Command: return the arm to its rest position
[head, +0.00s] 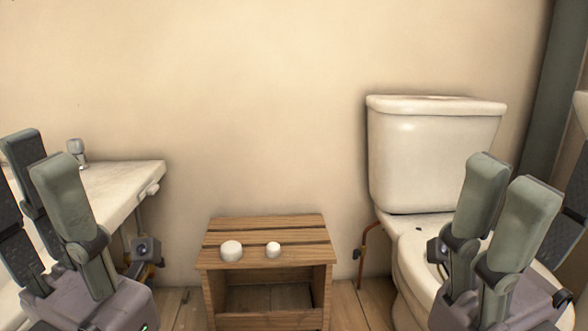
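My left gripper (28,190) stands at the left edge of the head view, in front of the sink. Its grey fingers point up and stand apart from a dark finger partly cut off by the frame. It looks open, with nothing between the fingers. My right gripper (543,190) stands at the right, in front of the toilet. Its grey fingers point up, apart from the dark finger at the right edge. It looks open and empty.
A wooden stand (265,258) is low between the grippers, with a larger white round piece (231,250) and a smaller one (273,249) on top. The white sink (125,180) is left; the toilet (425,160) is right, with a copper pipe (365,250) beside it.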

